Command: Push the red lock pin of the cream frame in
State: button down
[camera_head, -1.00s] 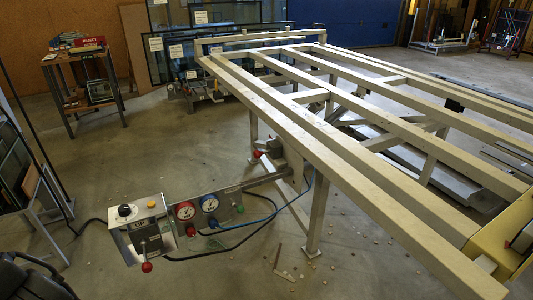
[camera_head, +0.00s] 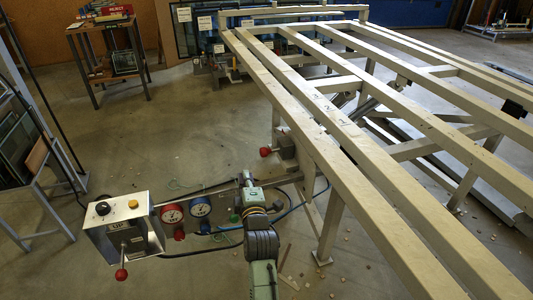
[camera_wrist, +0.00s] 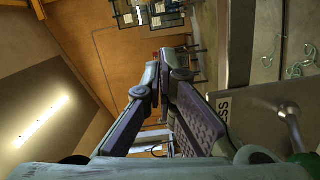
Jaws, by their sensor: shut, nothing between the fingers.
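The cream frame (camera_head: 378,205) is a tilting rack of long beams, stretching from the right foreground to the back. The red lock pin (camera_head: 265,152) shows as a small red knob on a grey block beside the frame's near leg. My gripper (camera_head: 244,176) is below and slightly left of the knob in the head view, above the control panel's right end. In the wrist view my gripper (camera_wrist: 168,68) has its fingers closed together and empty. A small red patch (camera_wrist: 155,55) shows at the fingertips; I cannot tell whether it is the pin or whether they touch.
A control box (camera_head: 123,228) with a red-knobbed lever stands at left. A side table (camera_head: 118,58) is at the back left. Open floor lies between.

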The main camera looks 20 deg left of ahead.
aim_at(262, 151)
jog(key=w+a+f+p, duration=0.1)
jog(key=w+p, duration=0.2)
jog(key=w, duration=0.8)
jog(key=shift+w+a+p, duration=0.2)
jog(key=shift+p, duration=0.15)
jog(key=shift+f, duration=0.1)
jog(key=w+d+b, duration=0.1)
jog(key=b, duration=0.1)
jog(key=d+b, duration=0.1)
jog(key=b, duration=0.1)
jog(key=shift+w+d+f, duration=0.15)
jog(key=shift+w+d, duration=0.1)
jog(key=shift+w, duration=0.1)
jog(key=shift+w+d+r, duration=0.1)
jog(key=shift+d+r, duration=0.1)
jog(key=shift+r, duration=0.05)
jog(key=shift+a, duration=0.1)
